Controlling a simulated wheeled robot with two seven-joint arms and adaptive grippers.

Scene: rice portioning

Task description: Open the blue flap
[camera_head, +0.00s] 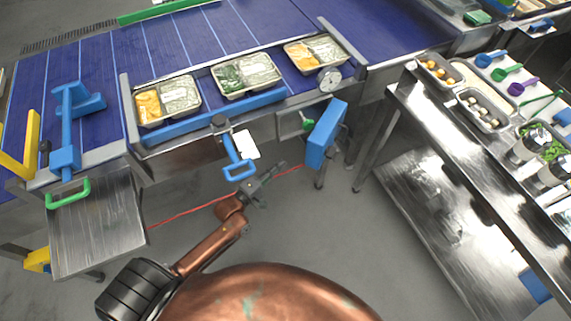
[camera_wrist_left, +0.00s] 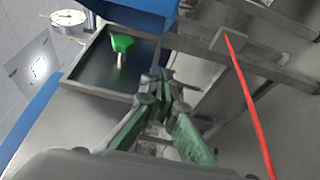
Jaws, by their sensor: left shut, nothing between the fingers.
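The blue flap (camera_head: 326,134) sits at the right end of the conveyor's front, swung out from a small compartment. In the left wrist view the blue flap (camera_wrist_left: 142,14) is at the top, beside the open compartment (camera_wrist_left: 85,75). A green item (camera_wrist_left: 122,43) with a pale lower part shows inside it; the green item (camera_head: 307,124) also shows in the head view. My left gripper (camera_head: 278,172) is shut and empty, below and left of the flap and apart from it. Its fingers (camera_wrist_left: 162,78) also show in the left wrist view. My right gripper is not in view.
A blue lever handle (camera_head: 238,170) hangs from the conveyor front close to my left gripper. Filled food trays (camera_head: 247,75) stand on the conveyor. A steel table (camera_head: 400,105) with spoons and bins is at the right. A red cable (camera_wrist_left: 250,100) runs behind the gripper.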

